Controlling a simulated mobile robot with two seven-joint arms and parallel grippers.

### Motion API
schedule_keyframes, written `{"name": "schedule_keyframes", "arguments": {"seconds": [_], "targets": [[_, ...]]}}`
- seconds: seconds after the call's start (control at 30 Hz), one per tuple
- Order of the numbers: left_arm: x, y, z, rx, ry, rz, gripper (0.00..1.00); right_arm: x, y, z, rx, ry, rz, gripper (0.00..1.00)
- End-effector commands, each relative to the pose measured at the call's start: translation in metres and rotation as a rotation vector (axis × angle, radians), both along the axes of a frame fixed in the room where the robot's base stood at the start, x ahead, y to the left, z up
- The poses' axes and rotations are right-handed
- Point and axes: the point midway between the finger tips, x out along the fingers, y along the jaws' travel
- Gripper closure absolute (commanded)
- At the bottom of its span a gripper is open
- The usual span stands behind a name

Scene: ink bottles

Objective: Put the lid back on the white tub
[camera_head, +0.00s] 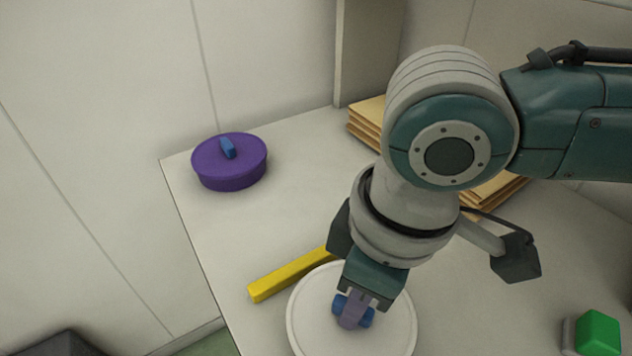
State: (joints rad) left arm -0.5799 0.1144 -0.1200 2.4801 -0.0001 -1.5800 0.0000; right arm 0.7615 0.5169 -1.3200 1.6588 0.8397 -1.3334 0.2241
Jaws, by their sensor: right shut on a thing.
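A round white lid (310,325) with a raised rim and a blue knob (367,317) is at the bottom of the head view, cut off by the lower edge. My right gripper (352,316) points down over it and is shut on the blue knob. The white tub's wall cannot be made out, so I cannot tell whether the lid rests on the tub or is held above something. My left gripper is not in view.
A purple tub (230,180) with a purple lid and blue knob stands at the table's back left. A yellow bar (287,275) lies just behind the white lid. Stacked wooden boards (367,126) are behind my arm. A green block (598,332) is at right.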

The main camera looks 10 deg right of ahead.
Motion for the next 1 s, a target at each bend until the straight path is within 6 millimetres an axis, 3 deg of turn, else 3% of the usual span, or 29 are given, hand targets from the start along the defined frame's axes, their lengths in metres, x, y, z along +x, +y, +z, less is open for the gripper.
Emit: {"name": "schedule_keyframes", "arguments": {"seconds": [0.07,0.1,0.4,0.57,0.83,1.0], "targets": [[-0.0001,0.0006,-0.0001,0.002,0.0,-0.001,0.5,0.0,0.0,0.0,0.0,0.0,0.0,1.0],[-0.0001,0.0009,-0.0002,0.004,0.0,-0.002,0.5,0.0,0.0,0.0,0.0,0.0,0.0,0.81],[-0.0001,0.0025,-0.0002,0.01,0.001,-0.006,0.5,0.0,-0.0001,0.0,0.0,0.0,0.0,0.48],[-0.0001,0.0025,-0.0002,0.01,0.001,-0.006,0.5,0.0,-0.0001,0.0,0.0,0.0,0.0,0.48],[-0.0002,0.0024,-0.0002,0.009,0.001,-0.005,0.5,-0.0001,-0.0002,0.0,0.0,0.0,0.0,0.19],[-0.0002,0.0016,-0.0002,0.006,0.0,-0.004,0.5,-0.0001,-0.0002,0.0,0.0,0.0,0.0,0.18]]}}
